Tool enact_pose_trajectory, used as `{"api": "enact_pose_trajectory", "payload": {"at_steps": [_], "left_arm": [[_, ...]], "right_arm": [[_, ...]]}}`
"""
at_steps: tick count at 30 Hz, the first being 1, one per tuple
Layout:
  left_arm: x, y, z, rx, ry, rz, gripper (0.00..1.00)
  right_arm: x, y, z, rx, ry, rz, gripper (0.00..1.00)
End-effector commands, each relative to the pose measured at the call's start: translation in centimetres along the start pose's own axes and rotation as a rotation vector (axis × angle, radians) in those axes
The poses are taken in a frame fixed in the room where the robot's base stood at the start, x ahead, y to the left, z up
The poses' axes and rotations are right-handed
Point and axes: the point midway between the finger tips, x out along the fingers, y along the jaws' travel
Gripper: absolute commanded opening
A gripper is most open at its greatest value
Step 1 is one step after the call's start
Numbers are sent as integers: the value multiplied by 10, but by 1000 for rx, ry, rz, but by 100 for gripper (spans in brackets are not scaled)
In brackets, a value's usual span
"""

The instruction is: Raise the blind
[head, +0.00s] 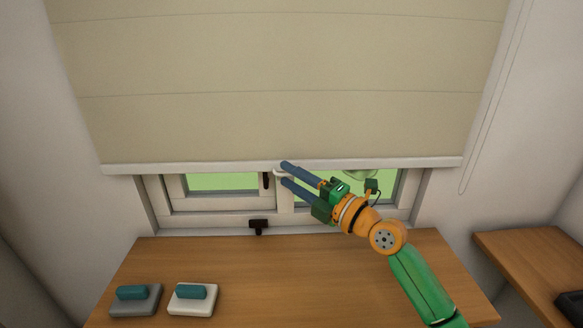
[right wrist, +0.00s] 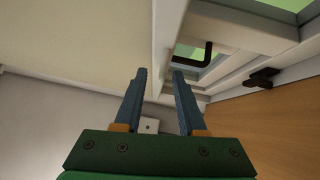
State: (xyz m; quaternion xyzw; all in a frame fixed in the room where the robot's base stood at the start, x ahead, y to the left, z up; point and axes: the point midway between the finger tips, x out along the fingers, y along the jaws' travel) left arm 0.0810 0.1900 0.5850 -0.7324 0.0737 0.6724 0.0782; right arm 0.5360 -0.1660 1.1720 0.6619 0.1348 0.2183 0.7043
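The beige blind (head: 280,70) hangs over most of the window, its white bottom bar (head: 190,167) level across the upper part of the panes. The blind also shows at upper left in the right wrist view (right wrist: 75,45). My right gripper (head: 283,172) is at the middle of the bottom bar, its two blue fingers apart. A small pale tab or loop shows between the fingertips just under the bar; contact is not clear. In the right wrist view the fingers (right wrist: 158,72) stand apart with no clear grip on anything. My left gripper is out of view.
The window frame (head: 225,203) has a dark handle and a dark latch (head: 258,226) below. A wooden bench (head: 290,280) stands in front, with two teal-topped blocks (head: 135,298) (head: 192,298) at left. A thin cord (head: 490,100) hangs at right. Another wooden surface (head: 530,258) is at far right.

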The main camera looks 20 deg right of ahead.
Motion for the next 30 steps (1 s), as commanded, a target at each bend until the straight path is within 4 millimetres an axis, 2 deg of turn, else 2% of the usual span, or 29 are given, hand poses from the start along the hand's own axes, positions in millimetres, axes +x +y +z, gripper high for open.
{"api": "enact_pose_trajectory", "payload": {"at_steps": [6, 7, 11, 30], "left_arm": [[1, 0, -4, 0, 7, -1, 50], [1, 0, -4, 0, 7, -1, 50], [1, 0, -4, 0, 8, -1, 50], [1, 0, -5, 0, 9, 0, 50]], "right_arm": [[1, -1, 0, 0, 0, 0, 40], [1, -1, 0, 0, 0, 0, 34], [1, -1, 0, 0, 0, 0, 0], [1, -1, 0, 1, 0, -1, 0]]}}
